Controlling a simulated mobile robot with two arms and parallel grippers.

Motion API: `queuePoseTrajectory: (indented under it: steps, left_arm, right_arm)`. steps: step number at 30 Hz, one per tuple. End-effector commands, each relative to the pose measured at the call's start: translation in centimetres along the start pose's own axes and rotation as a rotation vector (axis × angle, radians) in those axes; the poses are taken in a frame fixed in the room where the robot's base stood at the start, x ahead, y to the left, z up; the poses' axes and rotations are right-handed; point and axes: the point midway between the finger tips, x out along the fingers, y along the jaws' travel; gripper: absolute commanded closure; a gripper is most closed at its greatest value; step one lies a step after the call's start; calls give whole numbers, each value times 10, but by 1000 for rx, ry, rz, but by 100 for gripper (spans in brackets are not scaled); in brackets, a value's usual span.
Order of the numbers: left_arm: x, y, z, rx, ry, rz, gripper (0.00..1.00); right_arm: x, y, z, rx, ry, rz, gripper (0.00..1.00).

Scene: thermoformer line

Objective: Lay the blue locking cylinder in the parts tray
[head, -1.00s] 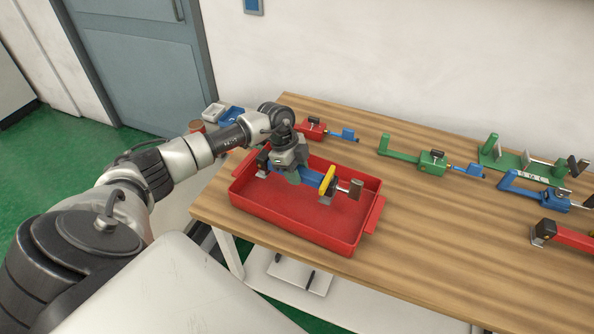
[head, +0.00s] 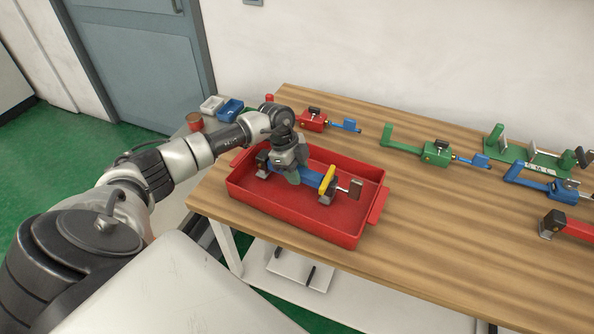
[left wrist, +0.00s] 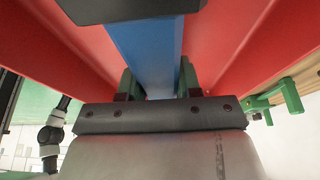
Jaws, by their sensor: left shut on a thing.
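The blue locking cylinder (head: 311,179) has a long blue body, a yellow collar, dark end pieces and a handle at its right end. It lies lengthwise inside the red parts tray (head: 285,222), low between the walls. Whether it touches the tray floor is hard to tell. My left gripper (head: 294,178) reaches down into the tray and is shut around the middle of the blue body. In the left wrist view the blue body (left wrist: 145,45) runs between the green fingers, with red tray walls on both sides. My right gripper is out of view.
The tray stands at the left end of the wooden table (head: 440,270). Behind it lies a red clamp (head: 312,120); to the right are a green clamp (head: 437,153), a blue one (head: 545,187) and a red one (head: 570,227). The table's front middle is clear.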

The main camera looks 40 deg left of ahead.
Motion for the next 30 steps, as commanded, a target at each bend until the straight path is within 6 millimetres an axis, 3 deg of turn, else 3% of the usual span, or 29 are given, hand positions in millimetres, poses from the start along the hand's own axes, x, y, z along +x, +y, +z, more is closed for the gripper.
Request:
queuePoseTrajectory:
  steps: [17, 18, 21, 23, 30]
  left_arm:
    - [10, -1, 3, 0, 1, -2, 100]
    - [9, -1, 3, 0, 2, -2, 62]
    - [9, 0, 3, 0, 1, -2, 46]
    - [9, 0, 3, 0, 1, -1, 37]
    - [11, 1, 4, 0, -1, 3, 36]
  right_arm:
    - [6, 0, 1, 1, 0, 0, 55]
    - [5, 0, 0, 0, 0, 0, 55]
    - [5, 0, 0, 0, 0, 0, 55]
    - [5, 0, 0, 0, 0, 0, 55]
    - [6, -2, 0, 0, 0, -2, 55]
